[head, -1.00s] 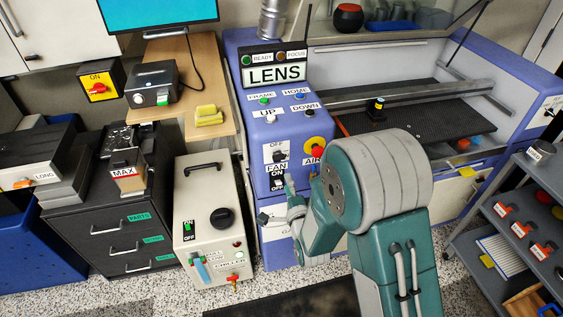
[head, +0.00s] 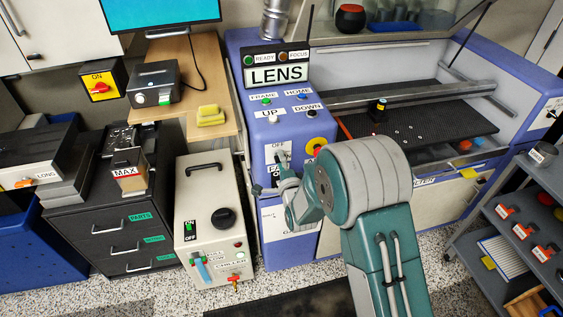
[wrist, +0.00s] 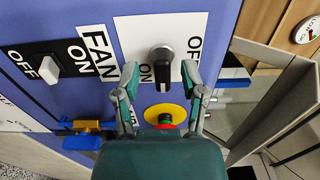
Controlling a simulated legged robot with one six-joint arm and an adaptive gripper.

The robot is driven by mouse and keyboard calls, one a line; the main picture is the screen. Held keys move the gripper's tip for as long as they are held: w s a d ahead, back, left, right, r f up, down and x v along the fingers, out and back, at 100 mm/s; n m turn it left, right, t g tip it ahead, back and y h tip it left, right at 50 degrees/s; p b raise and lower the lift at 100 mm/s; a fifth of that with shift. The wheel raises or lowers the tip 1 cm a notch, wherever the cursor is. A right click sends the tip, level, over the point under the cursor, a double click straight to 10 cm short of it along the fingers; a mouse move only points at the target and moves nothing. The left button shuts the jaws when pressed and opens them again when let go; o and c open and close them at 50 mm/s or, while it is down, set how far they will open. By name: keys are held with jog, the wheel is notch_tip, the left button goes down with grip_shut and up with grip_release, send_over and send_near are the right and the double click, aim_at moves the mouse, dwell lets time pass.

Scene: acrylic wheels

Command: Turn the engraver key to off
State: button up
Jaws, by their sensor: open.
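The engraver key (wrist: 162,68) is a dark handle on a round grey base, on a white plate (wrist: 137,30) in the wrist view. "ON" is printed left of it and "OFF" right of it. The handle points down in the picture, toward neither word. My gripper (wrist: 159,72) is open, with one fingertip on each side of the key in the picture. No contact shows; the depth gap is unclear.
A red button on a yellow disc (wrist: 148,111) sits just below the key, partly behind my gripper. The white fan switch (wrist: 46,69) is left of it on the same panel. A blue and orange fitting (wrist: 86,126) is lower left. The chiller box (head: 205,215) stands left of my arm.

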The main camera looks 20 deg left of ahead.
grip_shut()
jog(key=n, duration=0.4)
jog(key=shift+f+n, duration=0.15)
jog(key=shift+n, duration=0.15)
jog(key=shift+s, duration=0.1)
jog(key=n, duration=0.4)
jog(key=shift+f+n, duration=0.1)
jog(key=shift+n, duration=0.2)
